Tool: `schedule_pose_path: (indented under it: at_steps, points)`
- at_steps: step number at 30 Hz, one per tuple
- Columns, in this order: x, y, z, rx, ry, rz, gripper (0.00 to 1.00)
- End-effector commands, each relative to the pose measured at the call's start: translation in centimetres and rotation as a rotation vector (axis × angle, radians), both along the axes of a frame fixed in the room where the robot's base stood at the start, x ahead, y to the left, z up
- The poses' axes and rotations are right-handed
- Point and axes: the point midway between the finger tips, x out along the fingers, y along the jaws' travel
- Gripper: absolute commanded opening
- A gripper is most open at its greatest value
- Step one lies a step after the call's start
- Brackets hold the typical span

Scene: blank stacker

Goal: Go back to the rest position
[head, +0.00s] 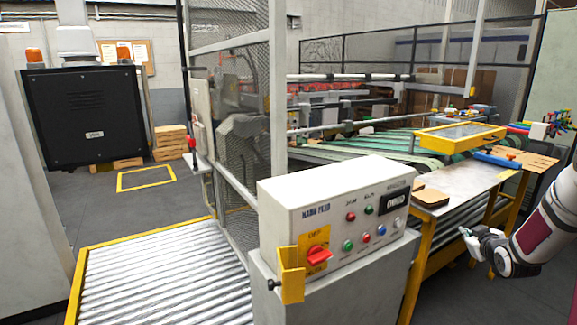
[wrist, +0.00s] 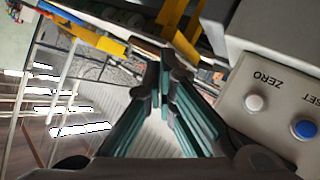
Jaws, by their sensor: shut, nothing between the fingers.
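My gripper (head: 482,240) is at the right of the head view, at the end of my white arm. It is beside the yellow-legged metal table and to the right of the control box (head: 335,205). In the wrist view my gripper (wrist: 165,72) shows its dark, green-padded fingers with the tips together and nothing between them. The control box (wrist: 285,95) is at the right of the wrist view, with a white button and a blue button facing the camera. The fingers look apart from it.
The metal table (head: 470,185) stands behind the control box, with a yellow-framed tray (head: 460,137) beyond. A roller conveyor (head: 160,275) runs at the lower left. A mesh guard (head: 235,120) rises behind the box. Grey floor is open at the left, near stacked wooden blanks (head: 170,140).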

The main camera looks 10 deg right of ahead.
Motion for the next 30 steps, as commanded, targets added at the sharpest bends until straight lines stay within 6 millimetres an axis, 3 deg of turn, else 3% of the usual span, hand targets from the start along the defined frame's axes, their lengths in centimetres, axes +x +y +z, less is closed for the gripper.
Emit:
schedule_pose_path:
  at_steps: [8, 16, 23, 30]
  points:
    - [0.9, 4.3, 4.8, 0.010, 0.072, -0.002, 0.00]
    - [-0.3, 12.2, 11.6, 0.051, 0.180, -0.023, 0.00]
    - [-3.9, 19.5, 16.4, 0.108, 0.259, -0.047, 0.00]
    - [-9.8, 27.0, 19.9, 0.190, 0.336, -0.064, 0.00]
